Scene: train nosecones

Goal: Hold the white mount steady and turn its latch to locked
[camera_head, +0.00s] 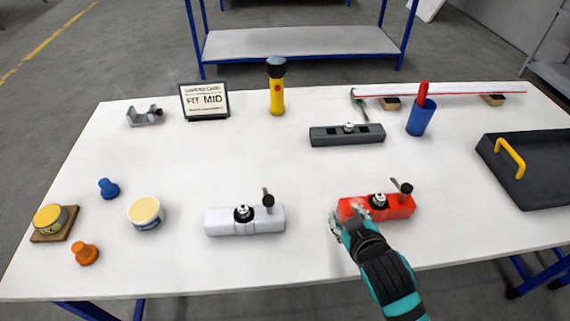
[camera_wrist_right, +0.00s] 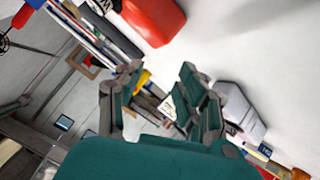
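The white mount (camera_head: 222,224) lies on the white table, left of the red mount. A round black-and-silver fitting (camera_head: 243,213) sits on its top. A black-topped upright latch post (camera_head: 268,199) stands near its right end. My right gripper (camera_head: 347,215) is at the left end of the red mount (camera_head: 402,208), clear of the white mount. In the right wrist view its fingers (camera_wrist_right: 160,82) are spread with nothing held between them. That view also shows the white mount (camera_wrist_right: 240,110) to the right and the red mount (camera_wrist_right: 153,18) at the top. My left gripper is not in view.
A dark grey mount (camera_head: 330,138), a yellow flashlight (camera_head: 277,92), a sign (camera_head: 205,101) and a blue cup (camera_head: 421,118) stand farther back. A black tray (camera_head: 540,190) is at right. A cream-topped round part (camera_head: 146,212) is left of the white mount. The table between the mounts is clear.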

